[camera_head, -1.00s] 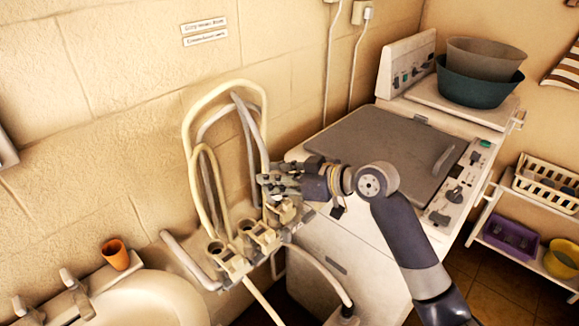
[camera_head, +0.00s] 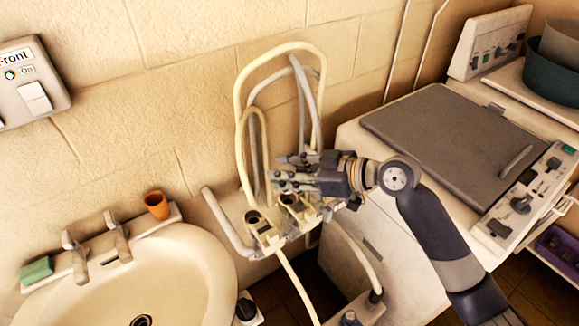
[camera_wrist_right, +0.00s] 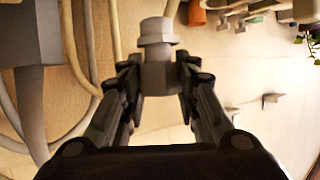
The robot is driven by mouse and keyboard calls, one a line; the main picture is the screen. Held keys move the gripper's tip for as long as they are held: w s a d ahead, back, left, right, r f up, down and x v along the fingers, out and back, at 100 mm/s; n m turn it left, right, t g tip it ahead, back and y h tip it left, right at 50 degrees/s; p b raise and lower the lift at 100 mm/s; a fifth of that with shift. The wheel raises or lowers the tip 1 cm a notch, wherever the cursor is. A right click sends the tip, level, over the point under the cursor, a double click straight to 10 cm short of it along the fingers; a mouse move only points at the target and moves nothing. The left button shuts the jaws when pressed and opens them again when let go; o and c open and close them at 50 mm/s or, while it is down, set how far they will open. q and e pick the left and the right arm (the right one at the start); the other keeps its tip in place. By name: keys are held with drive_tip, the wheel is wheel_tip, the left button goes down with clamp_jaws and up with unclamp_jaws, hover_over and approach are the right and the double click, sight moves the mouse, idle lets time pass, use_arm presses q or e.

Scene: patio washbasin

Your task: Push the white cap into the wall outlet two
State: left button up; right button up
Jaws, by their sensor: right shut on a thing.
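My right gripper (camera_head: 280,174) is shut on a pale stepped cap (camera_wrist_right: 157,75), which sticks out past the fingertips in the right wrist view. In the head view the fingers cover the cap. The gripper is above the row of beige wall outlets under the hoses. The left outlet (camera_head: 262,230) shows an open dark hole. The middle outlet (camera_head: 298,210) is just below the fingers and partly covered by them. Further outlet parts to the right are partly hidden by my arm. My left gripper is not in view.
Cream and grey hoses (camera_head: 240,110) loop up the wall close behind the fingers. A washbasin (camera_head: 190,270) with taps and an orange cup (camera_head: 157,205) stands at left. A washing machine (camera_head: 440,130) stands at right behind my arm.

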drive_tip(key=f+b, duration=0.1)
drive_tip(key=f, duration=0.2)
drive_tip(key=shift+w+d+f+b, duration=0.15)
drive_tip(key=shift+w+f+b, duration=0.05)
drive_tip(key=shift+b, duration=0.2)
drive_tip(key=shift+f, duration=0.25)
idle(0.8)
drive_tip(key=shift+f+b, duration=0.6)
drive_tip(key=shift+b, duration=0.2)
drive_tip(key=o, duration=0.7)
drive_tip(key=shift+c, duration=0.2)
drive_tip(key=shift+s, duration=0.1)
